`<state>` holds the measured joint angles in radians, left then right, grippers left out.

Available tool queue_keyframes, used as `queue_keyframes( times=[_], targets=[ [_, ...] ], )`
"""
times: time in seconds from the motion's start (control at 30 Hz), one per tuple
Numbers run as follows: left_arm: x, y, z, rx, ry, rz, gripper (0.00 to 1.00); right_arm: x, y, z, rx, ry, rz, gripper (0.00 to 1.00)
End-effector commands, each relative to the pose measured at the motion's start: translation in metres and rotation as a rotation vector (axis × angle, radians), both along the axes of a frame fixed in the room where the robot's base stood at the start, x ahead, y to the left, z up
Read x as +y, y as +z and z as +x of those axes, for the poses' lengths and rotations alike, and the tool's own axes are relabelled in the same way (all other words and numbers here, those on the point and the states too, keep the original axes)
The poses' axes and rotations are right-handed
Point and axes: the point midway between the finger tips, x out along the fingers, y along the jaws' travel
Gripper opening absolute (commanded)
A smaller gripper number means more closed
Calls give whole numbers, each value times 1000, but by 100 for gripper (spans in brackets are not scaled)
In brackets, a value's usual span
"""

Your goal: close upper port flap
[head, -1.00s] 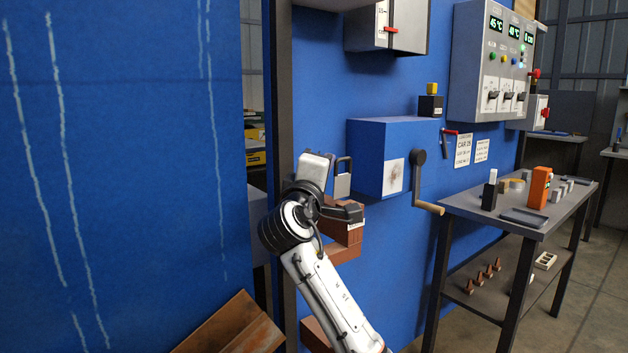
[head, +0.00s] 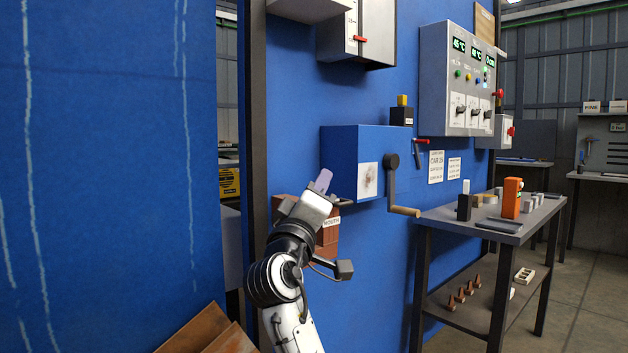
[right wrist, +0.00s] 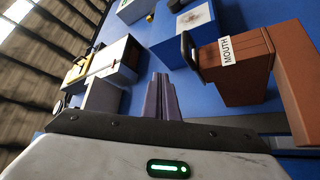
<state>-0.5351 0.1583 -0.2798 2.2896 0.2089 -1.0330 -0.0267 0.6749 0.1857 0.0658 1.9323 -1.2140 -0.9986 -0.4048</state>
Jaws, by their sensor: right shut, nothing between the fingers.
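My right gripper (head: 323,181) is raised in front of the blue wall, its pale fingers shut and empty, pointing up toward the blue box. In the right wrist view the fingers (right wrist: 160,98) are together with nothing between them. Behind and below the gripper is a red-brown block (head: 326,236) labelled MOUTH; it also shows in the right wrist view (right wrist: 237,72). A dark loop handle (right wrist: 189,50) stands at this block's left edge, apart from the fingers. I cannot tell for certain which part is the upper port flap; my gripper and wrist cover part of this area.
A blue box (head: 343,148) with a hand crank (head: 392,180) projects from the wall right of my gripper. A grey gauge box (head: 375,30) hangs above. A dark post (head: 256,120) stands close on the left. A table (head: 470,222) with small parts is at right.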

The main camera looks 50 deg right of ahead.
Motion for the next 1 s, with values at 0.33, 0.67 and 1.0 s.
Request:
queue_keyframes(
  times=[0.33,0.67,1.0],
  targets=[
    [-6,5,4,-32,3,-41,48,1,-27,-10,1,1,1,0],
    [-11,13,6,-56,4,-75,48,1,-42,-12,0,0,1,0],
    [-14,15,6,-62,3,-88,48,0,-51,-12,6,-2,7,0]
  ],
)
